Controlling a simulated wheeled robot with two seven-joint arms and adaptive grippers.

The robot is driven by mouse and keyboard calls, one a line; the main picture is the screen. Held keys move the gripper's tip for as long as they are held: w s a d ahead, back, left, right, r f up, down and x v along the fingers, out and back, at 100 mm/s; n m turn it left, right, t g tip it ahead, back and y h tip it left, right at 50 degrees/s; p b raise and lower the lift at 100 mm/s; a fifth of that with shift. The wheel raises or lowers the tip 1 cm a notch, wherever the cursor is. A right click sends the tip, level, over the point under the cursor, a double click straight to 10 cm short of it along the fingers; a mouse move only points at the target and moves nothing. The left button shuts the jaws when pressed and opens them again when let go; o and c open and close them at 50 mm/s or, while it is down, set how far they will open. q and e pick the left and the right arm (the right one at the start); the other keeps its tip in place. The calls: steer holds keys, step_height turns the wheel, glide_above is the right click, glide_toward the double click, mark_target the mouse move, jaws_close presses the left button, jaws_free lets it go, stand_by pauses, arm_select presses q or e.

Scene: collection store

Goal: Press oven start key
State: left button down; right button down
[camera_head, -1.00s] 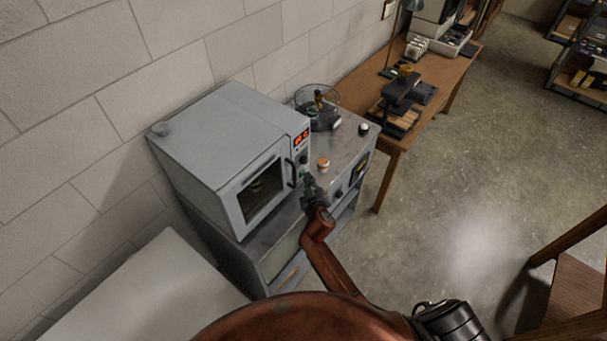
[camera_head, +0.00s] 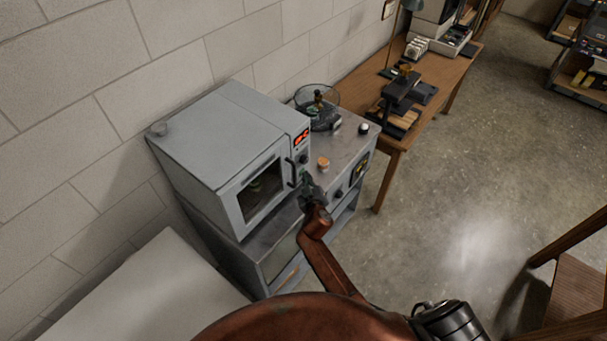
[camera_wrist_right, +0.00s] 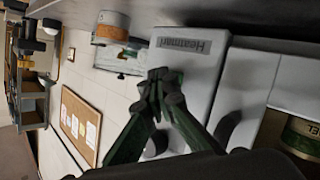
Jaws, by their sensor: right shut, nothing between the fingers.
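The grey oven (camera_head: 215,140) stands on a metal cart against the wall, its door shut. Its narrow front panel at the right has a lit red display (camera_head: 301,138) and a dark knob (camera_head: 303,159). A small green spot shows low on the panel, close to my right gripper (camera_head: 306,182). That gripper is shut and empty, its tips at the panel's lower part by the door handle (camera_head: 291,172). In the right wrist view the closed fingertips (camera_wrist_right: 160,78) are in front of the pale panel with a "Heatmart" label (camera_wrist_right: 185,45). The fingers hide the start key there; contact cannot be told. My left gripper is out of view.
On the cart top (camera_head: 345,145), right of the oven, are a small orange-topped item (camera_head: 323,162) and a round clear-walled device (camera_head: 318,107). A wooden table (camera_head: 440,75) with equipment stands beyond. Open floor (camera_head: 460,200) lies to the right.

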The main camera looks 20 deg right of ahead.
stand_by(0.3)
steer(key=shift+s+d+p, duration=0.35)
steer(key=shift+s+d, duration=0.05)
steer(key=shift+s, duration=0.35)
steer(key=shift+s+d+r+p, duration=0.1)
steer(key=shift+s+d+p, duration=0.25)
steer(key=shift+s, duration=0.3)
steer(key=shift+s+d+p, duration=0.25)
steer(key=shift+s+d, duration=0.15)
steer(key=shift+s, duration=0.2)
steer(key=shift+s+d, duration=0.3)
steer(key=shift+s, duration=0.2)
steer(key=shift+s+d, duration=0.25)
steer(key=shift+s, duration=0.2)
